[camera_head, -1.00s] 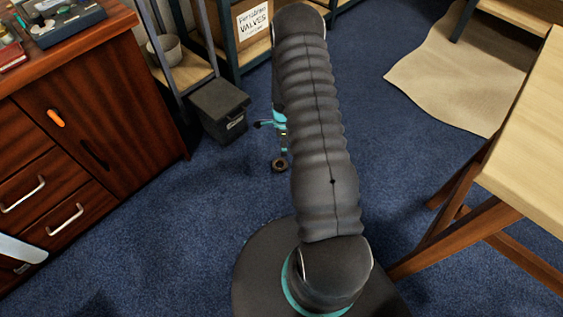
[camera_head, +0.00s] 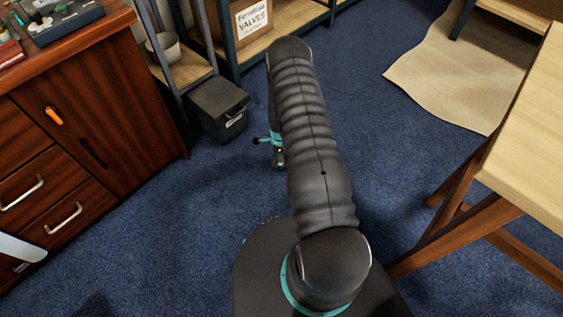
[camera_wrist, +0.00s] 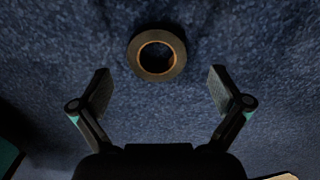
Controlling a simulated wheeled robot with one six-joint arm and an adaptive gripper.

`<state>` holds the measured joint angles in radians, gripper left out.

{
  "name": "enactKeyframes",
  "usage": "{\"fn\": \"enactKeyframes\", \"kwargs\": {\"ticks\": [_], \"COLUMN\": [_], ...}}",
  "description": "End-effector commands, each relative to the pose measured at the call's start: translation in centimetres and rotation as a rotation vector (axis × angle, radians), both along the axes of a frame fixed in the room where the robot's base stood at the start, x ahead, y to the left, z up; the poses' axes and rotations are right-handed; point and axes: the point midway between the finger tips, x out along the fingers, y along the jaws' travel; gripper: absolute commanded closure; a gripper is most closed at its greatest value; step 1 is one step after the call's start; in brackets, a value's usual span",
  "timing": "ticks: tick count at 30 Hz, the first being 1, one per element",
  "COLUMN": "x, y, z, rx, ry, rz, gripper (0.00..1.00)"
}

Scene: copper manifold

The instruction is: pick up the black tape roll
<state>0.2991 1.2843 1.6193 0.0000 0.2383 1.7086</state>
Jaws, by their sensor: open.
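The black tape roll (camera_wrist: 155,76) lies flat on the blue carpet, a dark ring with a brownish inner core. In the wrist view it sits at upper middle, just beyond the fingertips and centred between them sideways. My gripper (camera_wrist: 161,84) is open and empty, with one finger on each side below the roll. In the head view my gripper (camera_head: 276,150) shows small beside my arm, low over the carpet. The roll is hard to make out there at the gripper's tip, and my arm hides part of the gripper.
A dark lidded bin (camera_head: 218,108) stands left of the gripper by the shelf. A wooden cabinet (camera_head: 95,95) is at left and a wooden table (camera_head: 530,130) at right. A box labelled valves (camera_head: 252,22) is on the back shelf. Carpet around the gripper is clear.

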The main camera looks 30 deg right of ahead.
Motion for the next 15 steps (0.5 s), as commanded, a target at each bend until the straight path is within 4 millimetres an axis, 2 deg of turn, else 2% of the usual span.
{"fn": "enactKeyframes", "kwargs": {"ticks": [3, 6, 15], "x": [-0.2, -0.1, -0.1], "y": [0.0, -0.1, -0.1], "z": [-1.8, -2.6, -2.9], "rx": [0.001, 0.000, 0.000], "ry": [0.002, 0.000, 0.000], "rz": [0.000, 0.000, 0.000], "gripper": [0.00, 0.00, 0.00]}}
